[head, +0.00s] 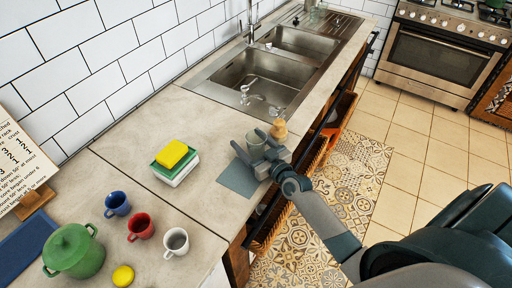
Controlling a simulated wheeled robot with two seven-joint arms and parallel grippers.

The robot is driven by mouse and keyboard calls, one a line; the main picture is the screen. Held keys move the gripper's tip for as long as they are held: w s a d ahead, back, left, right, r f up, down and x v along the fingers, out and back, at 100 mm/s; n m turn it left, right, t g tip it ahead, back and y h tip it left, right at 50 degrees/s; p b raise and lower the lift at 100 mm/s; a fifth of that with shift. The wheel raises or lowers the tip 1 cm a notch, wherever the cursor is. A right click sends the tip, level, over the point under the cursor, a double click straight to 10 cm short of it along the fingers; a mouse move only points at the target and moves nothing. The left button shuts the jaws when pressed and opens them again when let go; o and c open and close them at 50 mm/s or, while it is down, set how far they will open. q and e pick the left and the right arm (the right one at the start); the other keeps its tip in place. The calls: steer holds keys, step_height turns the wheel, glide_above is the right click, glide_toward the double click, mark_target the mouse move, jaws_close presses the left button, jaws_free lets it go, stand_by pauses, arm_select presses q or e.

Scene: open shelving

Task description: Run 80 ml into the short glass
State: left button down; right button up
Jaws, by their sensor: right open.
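A short, greenish clear glass (256,139) stands near the front edge of the counter, beside a flat grey mat (236,180). My right gripper (260,153) is open at the glass, with its fingers low around it; whether they touch it I cannot tell. The gripper hides the lower part of the glass. A steel double sink (222,76) lies beyond it, with a tap (250,24) at its back edge. My left gripper is not in view.
A small tan object (279,130) stands just behind the gripper. A yellow sponge (172,154), blue mug (117,203), red mug (140,226), white mug (176,242) and green pot (74,251) stand left.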

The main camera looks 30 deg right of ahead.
mark_target(252, 133)
steer(key=c, duration=1.4)
steer(key=shift+o, duration=0.2)
steer(key=shift+r, duration=0.1)
steer(key=shift+r, duration=0.55)
steer(key=r, duration=0.3)
steer(key=shift+s+d, duration=0.25)
steer(key=shift+d, duration=0.1)
steer(key=s+d+r+b, duration=0.3)
steer(key=s+d+r, duration=0.3)
steer(key=s+d, duration=0.1)
steer(key=shift+s+d+r, duration=0.3)
steer(key=shift+d+r, duration=0.05)
steer(key=shift+r, duration=0.05)
